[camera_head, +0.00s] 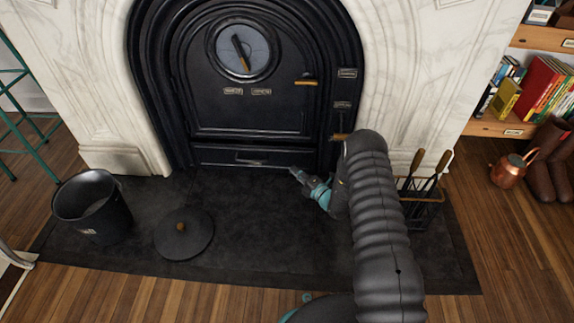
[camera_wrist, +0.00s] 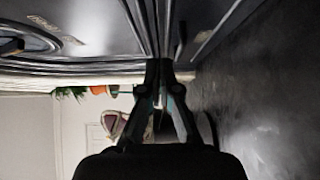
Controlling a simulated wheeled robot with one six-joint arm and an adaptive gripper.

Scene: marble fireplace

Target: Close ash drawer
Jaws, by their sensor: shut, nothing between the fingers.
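The ash drawer (camera_head: 222,155) is the low black panel with a bar handle at the foot of the black stove, below the round-windowed door (camera_head: 215,105). It looks flush or nearly flush with the stove front; a small gap cannot be ruled out.
On the dark hearth slab (camera_head: 262,230) stand a black bucket (camera_head: 92,215) at left and its round lid (camera_head: 184,234) lying flat. A fire-tool stand (camera_head: 425,205) is right of my arm. The hearth before the drawer is clear.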

